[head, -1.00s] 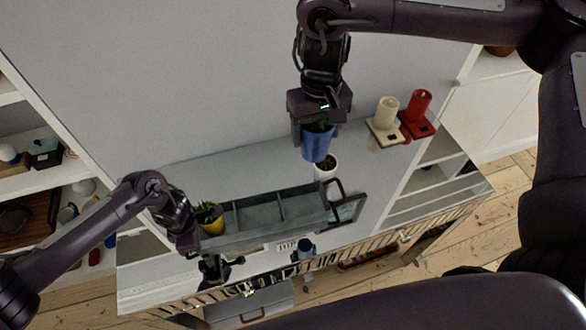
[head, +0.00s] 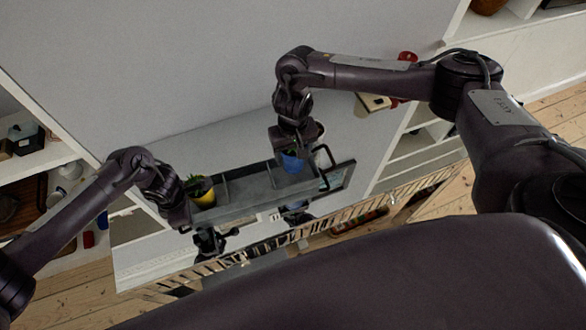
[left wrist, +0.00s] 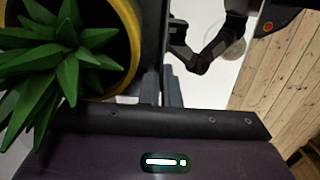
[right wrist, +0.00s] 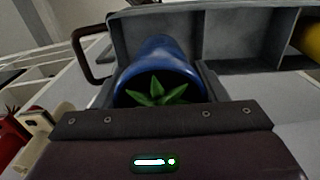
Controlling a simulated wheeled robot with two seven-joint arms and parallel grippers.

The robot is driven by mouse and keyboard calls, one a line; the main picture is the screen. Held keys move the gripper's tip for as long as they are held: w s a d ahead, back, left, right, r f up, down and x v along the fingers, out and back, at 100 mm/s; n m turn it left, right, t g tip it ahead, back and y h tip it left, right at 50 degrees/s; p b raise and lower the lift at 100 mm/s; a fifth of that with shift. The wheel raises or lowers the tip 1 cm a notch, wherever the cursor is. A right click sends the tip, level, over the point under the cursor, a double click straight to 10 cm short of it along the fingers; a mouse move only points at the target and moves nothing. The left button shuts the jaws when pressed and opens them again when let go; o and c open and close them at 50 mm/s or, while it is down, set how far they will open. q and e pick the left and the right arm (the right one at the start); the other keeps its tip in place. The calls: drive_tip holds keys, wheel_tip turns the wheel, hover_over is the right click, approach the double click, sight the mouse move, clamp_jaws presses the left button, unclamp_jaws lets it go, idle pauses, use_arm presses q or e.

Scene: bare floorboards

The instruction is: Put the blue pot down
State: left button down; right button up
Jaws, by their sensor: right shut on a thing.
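My right gripper (head: 293,148) is shut on the blue pot (head: 292,163), which holds a small green plant. In the right wrist view the blue pot (right wrist: 160,62) sits between the fingers. The pot is at the right-hand compartment of the long grey tray (head: 240,207); I cannot tell whether its base touches the tray floor. My left gripper (head: 183,221) is at the tray's left end, beside the yellow pot (head: 201,192). In the left wrist view the yellow pot (left wrist: 128,40) with its spiky plant is beside the fingers, whose opening I cannot make out.
The tray's dark handle (head: 323,157) rises close to the right gripper. The white worktop (head: 225,140) behind the tray is clear.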

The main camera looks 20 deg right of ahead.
sight(293, 165)
drive_tip(key=shift+f, duration=3.45)
drive_tip(key=shift+f, duration=0.1)
drive_tip(key=o, duration=1.3)
wheel_tip(293, 165, up, 12)
drive_tip(key=shift+r, duration=0.15)
use_arm(q)
drive_tip(key=c, duration=1.6)
unclamp_jaws()
